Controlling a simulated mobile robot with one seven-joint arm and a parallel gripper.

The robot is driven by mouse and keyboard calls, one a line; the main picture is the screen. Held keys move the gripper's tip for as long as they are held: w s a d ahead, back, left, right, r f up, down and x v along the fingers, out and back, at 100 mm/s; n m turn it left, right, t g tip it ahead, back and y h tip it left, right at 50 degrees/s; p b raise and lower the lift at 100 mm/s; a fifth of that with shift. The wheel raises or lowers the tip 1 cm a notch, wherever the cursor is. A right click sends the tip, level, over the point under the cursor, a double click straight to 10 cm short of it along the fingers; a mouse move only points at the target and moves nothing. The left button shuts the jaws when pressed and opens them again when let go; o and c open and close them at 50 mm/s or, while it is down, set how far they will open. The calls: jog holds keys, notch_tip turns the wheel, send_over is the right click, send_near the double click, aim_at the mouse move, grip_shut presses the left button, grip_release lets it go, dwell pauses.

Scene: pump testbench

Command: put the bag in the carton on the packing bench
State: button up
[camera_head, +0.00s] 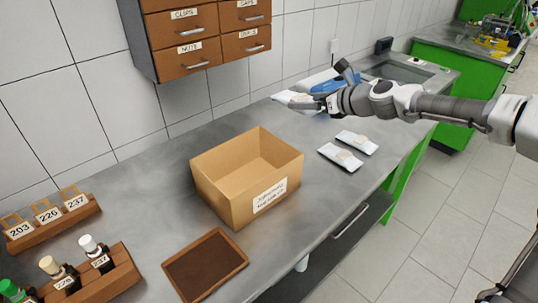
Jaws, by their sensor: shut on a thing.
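The open cardboard carton (222,199) stands on the grey packing bench (150,170), with a white label on its front side. It looks empty, though part of its floor is hidden by the near wall. My gripper (322,103) is behind and to the right of the carton, with the arm reaching in from the right. It is shut on a white bag (292,99), which sticks out to the left of the fingers. Its height above the bench is hard to tell. Two more white bags, a nearer one (334,152) and a farther one (351,138), lie on the bench right of the carton.
A brown tray (168,265) lies in front of the carton. Wooden racks with numbered tags (45,214) and vials (90,246) stand at the left. A drawer cabinet (199,38) hangs above. A blue device (318,84) is behind my gripper. A sink (400,71) is farther right.

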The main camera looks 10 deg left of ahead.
jog(key=s+a+f+b, duration=0.1)
jog(key=s+a+f, duration=0.3)
jog(key=a+f, duration=0.2)
jog(key=shift+s+a+f+b, duration=0.25)
jog(key=shift+s+f+b, duration=0.1)
jog(key=shift+f, duration=1.05)
jog(key=shift+f, duration=0.55)
jog(key=o, duration=1.6)
jog(key=shift+c, duration=0.2)
